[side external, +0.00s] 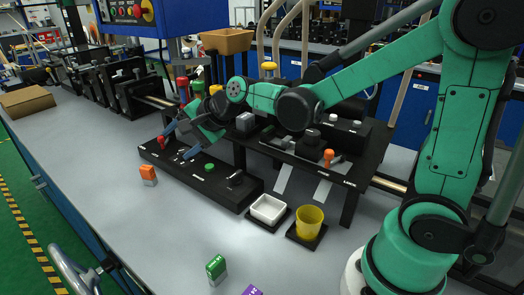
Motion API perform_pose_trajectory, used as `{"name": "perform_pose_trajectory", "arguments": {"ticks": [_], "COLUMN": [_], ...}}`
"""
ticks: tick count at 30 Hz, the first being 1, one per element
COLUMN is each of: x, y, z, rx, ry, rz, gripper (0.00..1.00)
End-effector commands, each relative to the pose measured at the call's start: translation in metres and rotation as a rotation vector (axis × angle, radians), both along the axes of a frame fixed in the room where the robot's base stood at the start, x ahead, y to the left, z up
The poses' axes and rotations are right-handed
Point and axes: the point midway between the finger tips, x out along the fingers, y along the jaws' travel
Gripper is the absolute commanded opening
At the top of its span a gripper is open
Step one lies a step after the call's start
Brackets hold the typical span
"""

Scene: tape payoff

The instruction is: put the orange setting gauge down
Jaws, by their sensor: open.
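The orange setting gauge (148,173) is a small orange block with a pale lower part. It stands on the grey bench top, just in front of the left part of a long black panel (222,188). My gripper (177,142) is open over the left part of this panel, its two blue-grey fingers apart. It is above and to the right of the gauge, and clear of it. No object shows between the fingers. A red knob (161,142) on the panel is close to the left finger; I cannot tell whether they touch.
A green block (216,268) and a purple block (252,291) are at the front of the bench. A white tray (268,209) and a yellow cup (309,222) stand right of the panel. A black raised stand (355,172) is behind. The bench left of the gauge is clear.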

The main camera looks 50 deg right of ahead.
Motion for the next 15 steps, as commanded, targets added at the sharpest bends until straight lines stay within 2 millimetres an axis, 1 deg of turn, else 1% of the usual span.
{"name": "perform_pose_trajectory", "arguments": {"ticks": [1,3,5,6,10,12,15], "x": [0.017,0.037,0.053,0.063,0.087,0.095,0.101], "y": [0.001,0.003,0.004,0.004,0.004,0.003,0.002], "z": [-0.007,-0.018,-0.03,-0.038,-0.067,-0.082,-0.098], "rx": [0.121,0.303,0.461,0.568,0.897,1.045,1.199], "ry": [0.01,0.031,0.052,0.07,0.13,0.164,0.202], "rz": [-0.081,-0.197,-0.295,-0.357,-0.541,-0.619,-0.696], "gripper": [0.62,0.62,0.62,0.62,0.62,0.62,0.62]}}
